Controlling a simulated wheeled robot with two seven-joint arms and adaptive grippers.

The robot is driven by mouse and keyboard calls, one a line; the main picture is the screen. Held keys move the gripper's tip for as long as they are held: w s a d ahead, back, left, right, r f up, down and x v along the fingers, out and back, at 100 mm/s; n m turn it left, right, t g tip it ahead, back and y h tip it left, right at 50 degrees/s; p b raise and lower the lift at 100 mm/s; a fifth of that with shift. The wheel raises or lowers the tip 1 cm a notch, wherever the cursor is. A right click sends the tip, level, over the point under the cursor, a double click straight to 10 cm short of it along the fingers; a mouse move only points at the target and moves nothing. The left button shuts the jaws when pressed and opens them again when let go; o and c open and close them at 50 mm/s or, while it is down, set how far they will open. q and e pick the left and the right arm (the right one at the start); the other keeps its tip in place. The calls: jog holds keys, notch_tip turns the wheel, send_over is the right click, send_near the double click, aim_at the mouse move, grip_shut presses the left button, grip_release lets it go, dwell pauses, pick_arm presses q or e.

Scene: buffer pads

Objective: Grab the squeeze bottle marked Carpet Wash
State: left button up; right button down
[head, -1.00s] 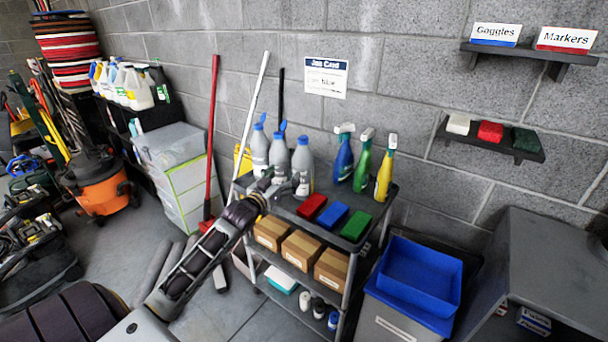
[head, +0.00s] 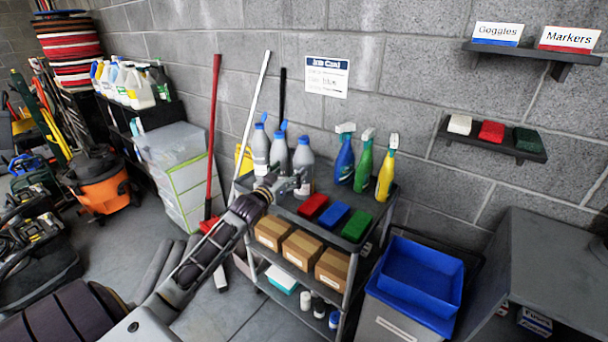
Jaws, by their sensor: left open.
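Three grey squeeze bottles with blue caps stand upright on the left end of the cart's top shelf. They are the left bottle (head: 260,146), the middle bottle (head: 279,152) and the right bottle (head: 303,160). Their labels are too small to read, so I cannot tell which is marked Carpet Wash. My left gripper (head: 293,182) is open at the front of these bottles, with its fingers close to the lower part of the right bottle. I cannot tell whether it touches. The gripper hides the lower parts of the bottles. My right gripper is not in view.
The cart (head: 338,246) also holds red, blue and green pads (head: 334,216) and blue, green and yellow spray bottles (head: 364,166). Cardboard boxes (head: 301,250) fill the middle shelf. A blue bin (head: 420,275) stands right of the cart. A block wall is behind.

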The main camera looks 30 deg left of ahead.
aim_at(298, 163)
pick_arm(q)
jog(key=shift+w+a, duration=0.2)
jog(key=shift+w, duration=2.75)
jog(key=shift+w, duration=0.1)
jog(key=shift+w+a+p, duration=0.1)
jog(key=shift+w+p, duration=0.2)
jog(key=shift+w, duration=2.2)
jog(key=c, duration=1.5)
jog(key=shift+c, duration=0.2)
